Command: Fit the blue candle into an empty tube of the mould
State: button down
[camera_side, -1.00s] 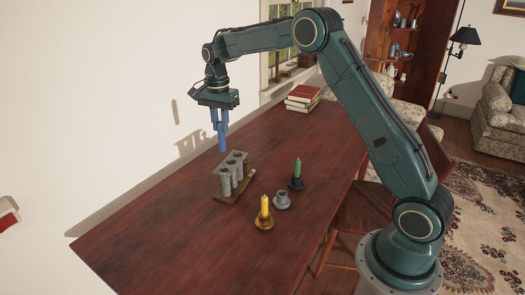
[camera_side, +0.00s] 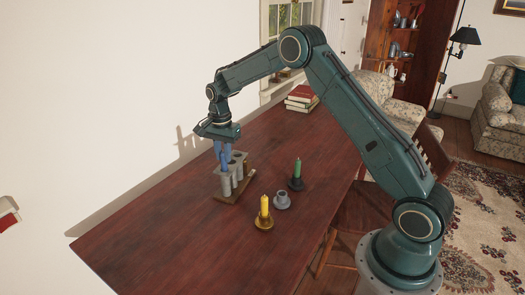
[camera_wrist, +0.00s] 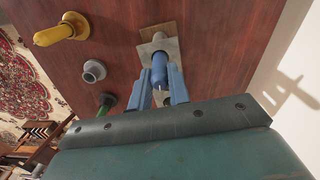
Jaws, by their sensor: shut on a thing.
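The grey mould (camera_side: 227,186) stands upright on a wooden base on the table, with several tubes under a top plate. My gripper (camera_side: 223,165) is right over the mould's left end, pointing down. In the wrist view, my gripper (camera_wrist: 159,84) is shut on the blue candle (camera_wrist: 159,68), which is upright between its blue fingers. The candle's far end meets the mould's top plate (camera_wrist: 173,47) in that view. The candle's lower part is hidden, apparently inside a tube; I cannot tell how deep. An open tube mouth (camera_side: 239,155) shows beside the fingers.
A yellow candle (camera_side: 265,206) in a brass holder, an empty grey holder (camera_side: 282,200) and a green candle (camera_side: 297,169) in a dark holder stand right of the mould. Books (camera_side: 302,97) lie at the table's far end. The table's near part is clear.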

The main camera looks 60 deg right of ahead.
jog(key=shift+f, duration=1.4)
jog(key=shift+f, duration=0.1)
jog(key=c, duration=1.3)
grip_release()
jog(key=shift+f, duration=0.1)
notch_tip(320, 180, up, 12)
jog(key=shift+r, duration=0.2)
